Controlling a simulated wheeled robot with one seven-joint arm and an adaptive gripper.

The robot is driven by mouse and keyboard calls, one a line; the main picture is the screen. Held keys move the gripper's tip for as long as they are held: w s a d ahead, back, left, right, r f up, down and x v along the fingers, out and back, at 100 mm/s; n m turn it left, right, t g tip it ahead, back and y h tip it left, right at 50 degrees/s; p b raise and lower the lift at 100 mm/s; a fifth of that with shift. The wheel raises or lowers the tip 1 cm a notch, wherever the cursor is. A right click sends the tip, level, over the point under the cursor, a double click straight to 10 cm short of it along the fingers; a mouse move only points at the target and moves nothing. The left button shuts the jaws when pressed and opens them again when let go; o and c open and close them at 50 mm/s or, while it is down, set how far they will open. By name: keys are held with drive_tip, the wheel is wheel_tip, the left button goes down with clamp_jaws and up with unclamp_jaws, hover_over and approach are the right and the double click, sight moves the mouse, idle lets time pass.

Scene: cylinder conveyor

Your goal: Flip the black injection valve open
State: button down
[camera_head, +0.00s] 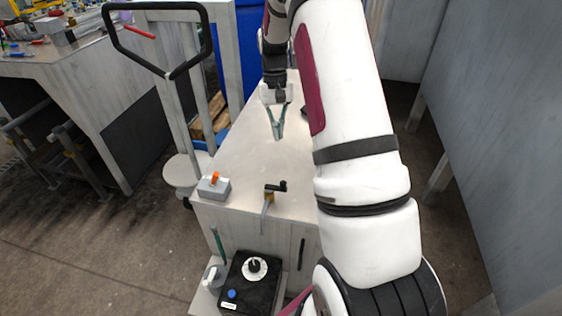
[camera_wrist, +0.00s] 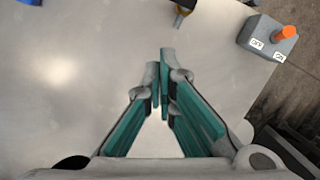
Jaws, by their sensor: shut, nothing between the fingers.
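The injection valve (camera_head: 276,187) has a black handle on a brass-coloured body and sits at the front edge of the metal table. In the wrist view only part of its brass-coloured body (camera_wrist: 183,11) shows at the top edge; its handle is mostly cut off there. My gripper (camera_head: 278,136) has teal fingers and hangs over the table, further back than the valve. In the wrist view my gripper (camera_wrist: 161,85) has its fingertips together with nothing between them. It is apart from the valve.
A grey switch box (camera_head: 214,188) with an orange lever stands left of the valve; it also shows in the wrist view (camera_wrist: 268,40). A black box (camera_head: 248,283) with a dial and blue button sits lower in front. The tabletop (camera_head: 240,150) between gripper and valve is clear.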

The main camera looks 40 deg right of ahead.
drive_tip(key=x, duration=1)
drive_tip(key=shift+s+a+r+p, duration=0.1)
drive_tip(key=shift+s+a+p, duration=0.2)
drive_tip(key=shift+s, duration=0.3)
drive_tip(key=shift+s+a+r+p, duration=0.15)
drive_tip(key=shift+s+a, duration=0.2)
drive_tip(key=shift+s, duration=0.2)
drive_tip(key=shift+s+a+f, duration=0.15)
drive_tip(key=shift+s+a, duration=0.2)
drive_tip(key=shift+s, duration=0.25)
